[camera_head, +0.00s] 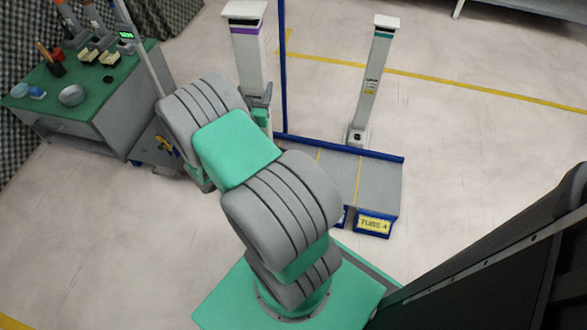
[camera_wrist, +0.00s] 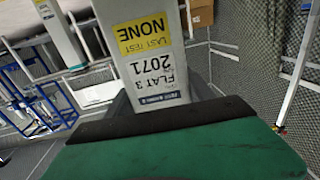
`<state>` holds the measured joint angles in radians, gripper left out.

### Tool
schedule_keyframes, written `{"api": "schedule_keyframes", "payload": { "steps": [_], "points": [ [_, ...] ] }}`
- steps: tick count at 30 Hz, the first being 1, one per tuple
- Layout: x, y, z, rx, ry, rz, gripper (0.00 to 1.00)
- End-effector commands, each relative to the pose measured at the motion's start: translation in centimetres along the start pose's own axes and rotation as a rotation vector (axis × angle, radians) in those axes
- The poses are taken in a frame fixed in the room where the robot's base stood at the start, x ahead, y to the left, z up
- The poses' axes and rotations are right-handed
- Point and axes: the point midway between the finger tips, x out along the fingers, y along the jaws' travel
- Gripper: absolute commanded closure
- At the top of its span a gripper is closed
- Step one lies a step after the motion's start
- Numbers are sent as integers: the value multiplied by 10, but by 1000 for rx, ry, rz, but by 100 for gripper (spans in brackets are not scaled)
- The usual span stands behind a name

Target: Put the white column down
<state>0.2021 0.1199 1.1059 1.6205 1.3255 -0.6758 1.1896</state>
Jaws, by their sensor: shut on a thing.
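A white column (camera_head: 250,60) with a flat cap and a purple band rises upright beyond my arm in the head view. My gripper (camera_head: 262,106) is shut on it low down, and my arm hides the column's foot. In the wrist view the white column (camera_wrist: 148,45) fills the top middle, with a yellow label and a white label reading "FLAT 3 2071" upside down. The dark gripper edge lies across it there. I cannot tell whether its base touches anything. A second white column (camera_head: 371,85), with a teal band, stands upright behind the low grey platform (camera_head: 380,185).
The platform has blue edges, a yellow stripe and a "TUBS 4" sign (camera_head: 374,224). A thin blue post (camera_head: 283,70) rises at its left. A green-topped bench (camera_head: 85,90) with small items stands left. Open pale floor (camera_head: 480,130) lies right, crossed by a yellow line.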

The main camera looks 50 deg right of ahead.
Motion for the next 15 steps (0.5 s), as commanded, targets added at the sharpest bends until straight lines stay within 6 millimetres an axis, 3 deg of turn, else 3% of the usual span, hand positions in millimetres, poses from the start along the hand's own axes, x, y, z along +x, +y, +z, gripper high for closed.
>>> {"api": "schedule_keyframes", "payload": {
  "steps": [3,8,15],
  "points": [
    [6,17,-5,3,8,62,100],
    [10,30,-6,3,8,103,100],
    [33,48,7,2,8,111,100]
  ]
}}
